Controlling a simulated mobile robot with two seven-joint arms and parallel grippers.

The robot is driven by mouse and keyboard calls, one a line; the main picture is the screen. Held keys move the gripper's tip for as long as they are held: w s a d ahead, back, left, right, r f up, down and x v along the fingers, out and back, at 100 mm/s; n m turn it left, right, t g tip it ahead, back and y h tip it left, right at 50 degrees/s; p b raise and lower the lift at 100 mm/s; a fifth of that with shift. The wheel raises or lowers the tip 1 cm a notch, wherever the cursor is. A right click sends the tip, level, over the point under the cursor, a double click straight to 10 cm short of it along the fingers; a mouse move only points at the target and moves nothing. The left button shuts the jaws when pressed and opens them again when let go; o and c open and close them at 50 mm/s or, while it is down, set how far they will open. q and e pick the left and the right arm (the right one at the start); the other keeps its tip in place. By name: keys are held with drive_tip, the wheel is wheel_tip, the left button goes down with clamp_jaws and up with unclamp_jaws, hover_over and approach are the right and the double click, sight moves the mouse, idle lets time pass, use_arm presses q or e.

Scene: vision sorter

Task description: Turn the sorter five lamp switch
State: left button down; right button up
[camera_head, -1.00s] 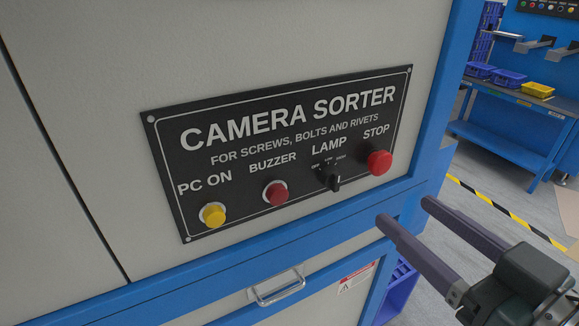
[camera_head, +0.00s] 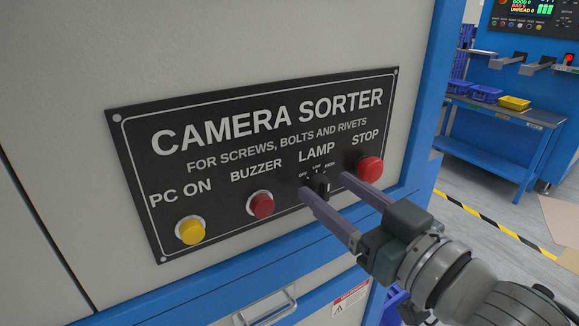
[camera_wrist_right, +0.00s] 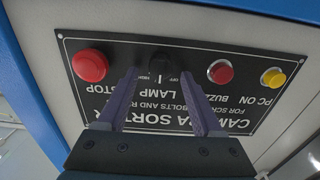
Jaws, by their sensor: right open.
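The black lamp switch (camera_head: 321,184) is on the black "CAMERA SORTER" panel (camera_head: 240,112), under the word LAMP. My right gripper (camera_head: 323,184) is open, with its two fingertips at the panel, one on each side of the switch. In the right wrist view the switch (camera_wrist_right: 160,66) shows between the open fingers (camera_wrist_right: 163,78). I cannot tell whether the fingers touch it. My left gripper is not in view.
The red STOP button (camera_head: 370,169) is close to the right of the gripper. The red buzzer button (camera_head: 261,205) and yellow PC ON button (camera_head: 191,230) are to the left. A metal handle (camera_head: 268,312) is below the panel.

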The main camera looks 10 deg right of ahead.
clamp_jaws()
idle(0.6)
